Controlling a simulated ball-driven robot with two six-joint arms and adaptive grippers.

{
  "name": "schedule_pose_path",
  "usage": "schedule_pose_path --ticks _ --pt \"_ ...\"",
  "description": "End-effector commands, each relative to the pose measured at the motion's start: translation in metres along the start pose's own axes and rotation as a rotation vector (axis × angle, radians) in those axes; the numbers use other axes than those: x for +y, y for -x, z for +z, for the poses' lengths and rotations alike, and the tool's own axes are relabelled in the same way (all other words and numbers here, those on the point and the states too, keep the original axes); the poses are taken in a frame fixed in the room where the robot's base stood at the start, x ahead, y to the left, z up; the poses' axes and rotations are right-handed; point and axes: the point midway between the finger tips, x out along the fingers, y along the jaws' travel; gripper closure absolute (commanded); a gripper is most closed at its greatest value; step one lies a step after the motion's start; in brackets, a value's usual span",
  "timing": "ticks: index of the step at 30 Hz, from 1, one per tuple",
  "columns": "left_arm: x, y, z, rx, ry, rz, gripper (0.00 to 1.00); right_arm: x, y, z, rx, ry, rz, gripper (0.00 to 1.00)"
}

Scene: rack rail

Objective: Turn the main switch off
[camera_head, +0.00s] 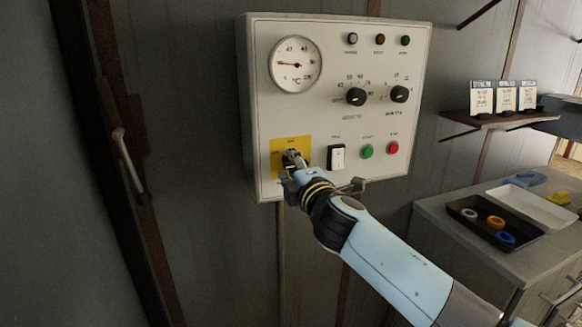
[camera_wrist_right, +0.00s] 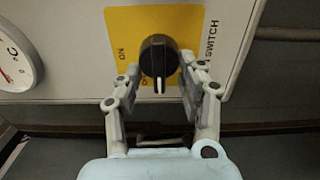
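The main switch is a black rotary knob (camera_wrist_right: 159,56) with a white pointer line, on a yellow plate (camera_wrist_right: 198,20) whose visible lettering includes ON and SWITCH. In the head view the yellow plate (camera_head: 277,146) is at the panel's lower left, and my gripper hides most of the knob. My right gripper (camera_wrist_right: 163,84) is open, with one finger on each side of the knob. The fingertips are close to the knob; I cannot tell whether they touch it. In the head view the right gripper (camera_head: 293,160) reaches the plate from the lower right. My left gripper is not in view.
The control panel (camera_head: 325,110) also carries a gauge (camera_head: 296,64), two black selector knobs, a white rocker switch (camera_head: 337,157), a green button (camera_head: 367,151) and a red button (camera_head: 393,147). A counter with a dark tray (camera_head: 470,225) stands at right.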

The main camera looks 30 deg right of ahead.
Motion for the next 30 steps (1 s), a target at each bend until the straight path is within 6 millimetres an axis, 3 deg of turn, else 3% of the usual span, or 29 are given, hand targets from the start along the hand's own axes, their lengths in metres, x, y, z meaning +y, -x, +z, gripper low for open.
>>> schedule_pose_path --ticks 1,5,16,30 --pt "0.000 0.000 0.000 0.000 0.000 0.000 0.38 0.000 0.000 0.000 0.000 0.001 0.001 0.54" --pt "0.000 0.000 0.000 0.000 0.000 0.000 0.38 0.000 0.000 0.000 0.000 0.000 0.000 0.39" --pt "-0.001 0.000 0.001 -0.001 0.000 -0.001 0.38 -0.001 0.009 0.000 0.000 -0.001 -0.001 0.39" --pt "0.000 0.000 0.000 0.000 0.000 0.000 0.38 -0.001 0.103 0.000 0.000 -0.002 -0.002 0.39"
